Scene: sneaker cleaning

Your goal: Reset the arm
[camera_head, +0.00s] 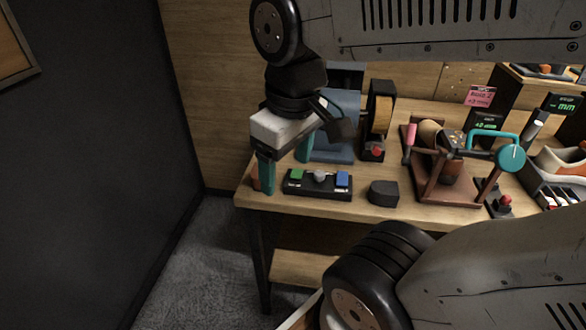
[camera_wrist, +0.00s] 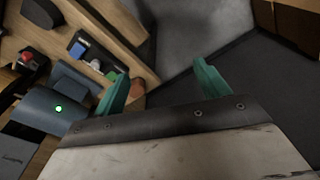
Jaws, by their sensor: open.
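My gripper (camera_head: 285,168) hangs at the left end of the wooden table in the head view, with its two teal fingers spread apart and nothing between them. In the wrist view the same gripper (camera_wrist: 160,88) shows its fingers wide open, with the grey floor beyond. My arm reaches in from the right and bends down to the wrist. The fingers appear just behind or above a black button panel (camera_head: 318,192) with green, grey and blue buttons. The exact height of the fingertips above the table is hard to tell.
A blue-grey device (camera_head: 343,108) stands behind my gripper; it shows a green light in the wrist view (camera_wrist: 52,117). Right of it are a yellow wheel machine (camera_head: 380,112), a dark block (camera_head: 384,193), a wooden clamp stand (camera_head: 428,187) and a sneaker (camera_head: 565,162). Floor at left is clear.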

